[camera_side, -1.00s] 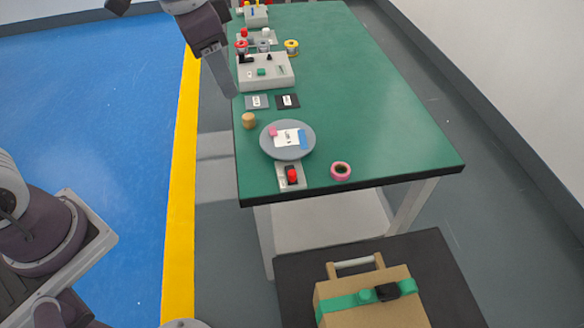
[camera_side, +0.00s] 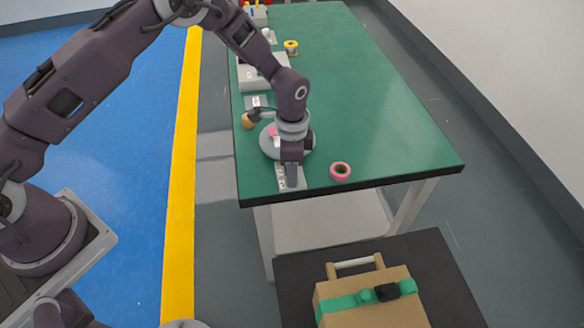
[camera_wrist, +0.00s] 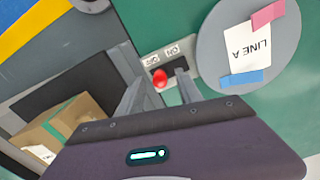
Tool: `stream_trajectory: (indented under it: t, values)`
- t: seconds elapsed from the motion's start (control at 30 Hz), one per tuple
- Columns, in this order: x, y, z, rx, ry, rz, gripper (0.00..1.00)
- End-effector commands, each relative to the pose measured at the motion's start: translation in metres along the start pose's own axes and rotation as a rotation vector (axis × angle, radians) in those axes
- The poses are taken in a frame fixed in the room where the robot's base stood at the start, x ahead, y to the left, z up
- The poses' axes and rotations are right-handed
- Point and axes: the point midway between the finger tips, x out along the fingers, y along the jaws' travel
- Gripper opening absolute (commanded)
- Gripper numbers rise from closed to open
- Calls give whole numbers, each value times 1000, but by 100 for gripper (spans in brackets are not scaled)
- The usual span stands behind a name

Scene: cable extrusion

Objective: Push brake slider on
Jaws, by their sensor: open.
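The brake slider is a light plate (camera_wrist: 150,56) with OFF and ON labels, a dark slot and a red knob (camera_wrist: 159,77). In the wrist view the knob stands at the OFF end, and the dark slot runs toward ON. In the side view the plate (camera_side: 281,180) lies at the table's near edge, its knob hidden behind my gripper (camera_side: 291,180). My gripper (camera_wrist: 159,85) is open, with one finger on each side of the knob in the wrist view. I cannot tell whether either finger touches it.
A grey disc (camera_wrist: 208,60) with a LINE A card (camera_wrist: 246,50) lies beside the plate. A pink tape roll (camera_side: 340,171) lies to the right on the green table (camera_side: 380,130). A cardboard box (camera_side: 370,310) sits below on a dark surface. The table's right side is clear.

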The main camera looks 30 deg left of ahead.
Motion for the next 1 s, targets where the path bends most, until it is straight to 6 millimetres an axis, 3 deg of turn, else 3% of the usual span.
stream_trajectory:
  t: [0.13, 0.37, 1.0]
  values:
    - [0, 0, 0, 0, 0, 0, 42]
    - [0, 0, 0, -1, 0, 0, 0]
    - [-1, 0, 0, -1, -1, 1, 0]
